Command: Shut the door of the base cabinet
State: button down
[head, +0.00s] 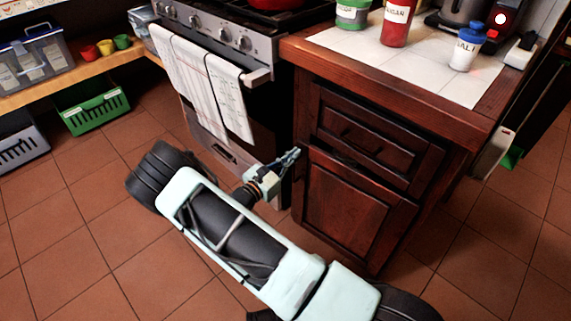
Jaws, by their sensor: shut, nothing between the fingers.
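The base cabinet is dark red-brown wood, with a drawer (375,136) above and a panelled door (345,208) below. The door lies nearly in line with the cabinet front. A lit top edge shows under the drawer, but I cannot tell whether the door is fully flush or slightly ajar. My gripper (294,156) is shut and empty, beside the upper left edge of the door, between the cabinet and the oven. I cannot tell whether its tips touch the wood.
An oven (222,55) with hanging towels (228,97) stands left of the cabinet. The countertop (450,113) bears jars and a kettle. A green crate (93,106) sits under a shelf at left. Tiled floor (60,240) is clear at lower left.

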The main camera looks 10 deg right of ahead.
aim_at(301, 146)
jog(key=shift+w+d, duration=0.15)
jog(key=x, duration=0.4)
jog(key=shift+w+d+b, duration=0.25)
jog(key=shift+b, duration=0.05)
jog(key=shift+w+d+r, duration=0.1)
jog(key=shift+w+r, duration=0.05)
jog(key=shift+s+a, duration=0.25)
jog(key=shift+a, duration=0.15)
jog(key=w+a+p+v, duration=0.1)
jog(key=p+v, duration=0.1)
jog(key=v, duration=1.1)
jog(key=shift+s+a+p, duration=0.2)
jog(key=shift+s+p, duration=0.05)
jog(key=shift+p, duration=0.05)
